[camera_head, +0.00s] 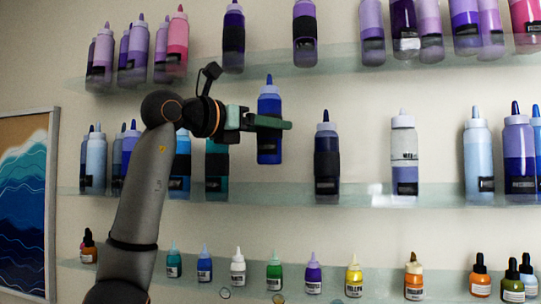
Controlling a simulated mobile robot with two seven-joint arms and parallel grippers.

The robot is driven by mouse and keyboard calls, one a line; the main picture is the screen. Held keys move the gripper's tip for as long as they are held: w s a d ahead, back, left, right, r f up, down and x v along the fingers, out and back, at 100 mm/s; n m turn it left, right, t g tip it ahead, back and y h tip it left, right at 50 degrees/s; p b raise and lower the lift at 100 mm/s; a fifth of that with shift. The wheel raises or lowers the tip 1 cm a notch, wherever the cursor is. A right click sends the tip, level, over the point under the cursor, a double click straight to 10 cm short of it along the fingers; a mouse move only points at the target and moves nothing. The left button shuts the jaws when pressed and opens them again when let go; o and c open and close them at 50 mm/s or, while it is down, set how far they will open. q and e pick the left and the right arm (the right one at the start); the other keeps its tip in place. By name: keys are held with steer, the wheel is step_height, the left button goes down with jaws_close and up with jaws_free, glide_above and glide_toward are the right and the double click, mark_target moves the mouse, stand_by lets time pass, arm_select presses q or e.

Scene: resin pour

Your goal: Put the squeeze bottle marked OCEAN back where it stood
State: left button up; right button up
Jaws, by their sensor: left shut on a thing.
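My left gripper (272,122) comes in from the left and is shut on a blue squeeze bottle (269,145). Its fingers cross the bottle's upper body. The bottle is upright, with a dark blue nozzle on top and a black label low down, too small to read. Its base shows above the level of the middle glass shelf (270,191). I cannot tell how far in front of the shelf it is. Below it, that shelf is bare between a teal bottle (217,160) and a dark blue bottle with a black band (327,145). My right gripper is not in view.
The upper shelf (270,71) holds purple and pink bottles. The lower shelf (330,279) holds several small coloured bottles. A clear, part-filled bottle (404,150) stands right of the dark blue one. My forearm hides part of the left shelves. A wave picture (25,200) hangs at left.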

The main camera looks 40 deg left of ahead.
mark_target(270, 163)
arm_select(q)
steer(key=shift+w+a+f+b, duration=0.25)
steer(key=shift+w+f, duration=0.1)
steer(key=shift+f, duration=0.15)
steer(key=shift+w+a+f+b, duration=0.1)
steer(key=shift+w+f+b, duration=0.15)
steer(key=shift+f, duration=0.25)
step_height(270, 163, down, 5)
steer(key=shift+r+b, duration=0.2)
steer(key=shift+b, duration=0.45)
steer(key=shift+w+a+f, duration=0.1)
steer(key=shift+a+f, duration=0.05)
steer(key=shift+f, duration=0.05)
steer(key=shift+f, duration=0.2)
steer(key=o, duration=1.5)
steer(key=shift+c, duration=0.2)
